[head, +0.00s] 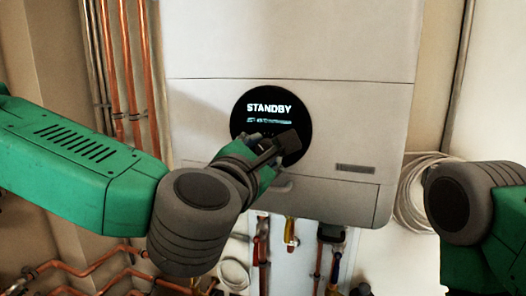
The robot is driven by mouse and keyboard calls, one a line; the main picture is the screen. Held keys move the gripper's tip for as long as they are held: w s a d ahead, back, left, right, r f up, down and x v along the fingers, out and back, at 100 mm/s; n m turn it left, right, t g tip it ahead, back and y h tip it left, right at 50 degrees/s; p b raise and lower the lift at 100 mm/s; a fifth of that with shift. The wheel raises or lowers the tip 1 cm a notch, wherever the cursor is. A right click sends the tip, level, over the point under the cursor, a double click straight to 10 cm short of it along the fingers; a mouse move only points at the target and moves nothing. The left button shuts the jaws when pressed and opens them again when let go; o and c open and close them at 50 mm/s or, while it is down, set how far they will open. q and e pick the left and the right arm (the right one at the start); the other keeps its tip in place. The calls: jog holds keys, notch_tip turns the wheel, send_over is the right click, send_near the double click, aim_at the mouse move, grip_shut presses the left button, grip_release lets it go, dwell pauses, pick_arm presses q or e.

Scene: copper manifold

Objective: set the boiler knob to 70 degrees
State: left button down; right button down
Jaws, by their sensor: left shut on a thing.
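The white boiler (345,110) hangs on the wall in front of me. Its round black display (270,98) reads STANDBY, with a smaller line below that is too small to read. My left gripper (280,145) is at the lower part of the display, shut on the boiler knob, which is mostly hidden behind the fingers. The knob's setting cannot be read. My right arm (475,205) comes in at the right edge, and its gripper is out of view.
Copper pipes (125,70) run down the wall left of the boiler, and more lie at lower left. Tools with red and yellow handles (262,240) hang below the boiler. A coiled white hose (410,195) hangs at the right, near my right arm.

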pick_arm(q)
jog(key=shift+w+a, duration=0.1)
dwell(0.8)
jog(key=c, duration=1.5)
grip_release()
jog(key=shift+w, duration=0.1)
jog(key=shift+o, duration=0.2)
jog(key=shift+w+f, duration=0.1)
jog(key=shift+w, duration=0.1)
jog(key=shift+s, duration=0.1)
jog(key=shift+s+d, duration=0.1)
jog(key=shift+d, duration=0.1)
jog(key=shift+s, duration=0.2)
jog(key=v, duration=1.1)
jog(key=shift+s+a, duration=0.1)
jog(key=shift+a, duration=0.05)
